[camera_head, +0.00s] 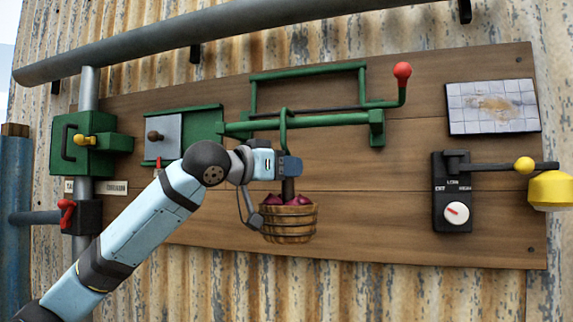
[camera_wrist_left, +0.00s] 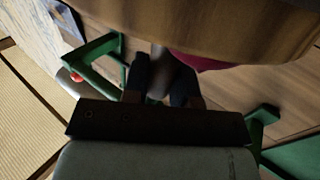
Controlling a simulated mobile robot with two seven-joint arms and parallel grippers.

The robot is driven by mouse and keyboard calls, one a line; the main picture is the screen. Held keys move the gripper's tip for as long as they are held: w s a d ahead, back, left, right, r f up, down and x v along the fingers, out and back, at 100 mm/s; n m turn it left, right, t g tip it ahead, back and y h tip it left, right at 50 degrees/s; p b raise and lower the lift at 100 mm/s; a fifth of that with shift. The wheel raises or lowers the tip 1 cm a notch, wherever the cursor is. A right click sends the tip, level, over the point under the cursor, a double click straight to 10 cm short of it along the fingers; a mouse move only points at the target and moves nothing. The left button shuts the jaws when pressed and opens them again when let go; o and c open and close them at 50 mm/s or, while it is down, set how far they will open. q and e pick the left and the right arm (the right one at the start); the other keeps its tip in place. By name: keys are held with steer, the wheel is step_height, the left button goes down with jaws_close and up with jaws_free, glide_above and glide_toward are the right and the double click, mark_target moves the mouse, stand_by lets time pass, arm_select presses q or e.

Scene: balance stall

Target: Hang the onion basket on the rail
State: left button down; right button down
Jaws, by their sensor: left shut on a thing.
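The onion basket (camera_head: 290,224) is a brown woven basket with dark red onions in it, hanging upright below my left gripper (camera_head: 288,167). My left gripper is shut on the basket's dark stem. A green hook (camera_head: 283,122) rises above the gripper, and its curved top overlaps the green rail (camera_head: 335,120). I cannot tell whether the hook bears on the rail or is only in front of it. In the left wrist view the basket (camera_wrist_left: 225,30) fills the top, close beyond the fingers (camera_wrist_left: 163,85). My right gripper is not in view.
A grey plate (camera_head: 163,136) on a green box is at the left. A dial box (camera_head: 453,195) and yellow weight (camera_head: 550,190) are at the right. A thick grey pipe (camera_head: 240,19) runs above.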

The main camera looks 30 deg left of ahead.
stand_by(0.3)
arm_select(q)
steer(key=c, duration=0.8)
jaws_free()
steer(key=shift+c, duration=0.2)
steer(key=shift+f, duration=0.1)
steer(key=shift+s+a, duration=0.15)
steer(key=shift+s, duration=0.35)
steer(key=b+v, duration=0.3)
steer(key=v, duration=1)
steer(key=shift+b, duration=0.4)
steer(key=shift+w, duration=0.1)
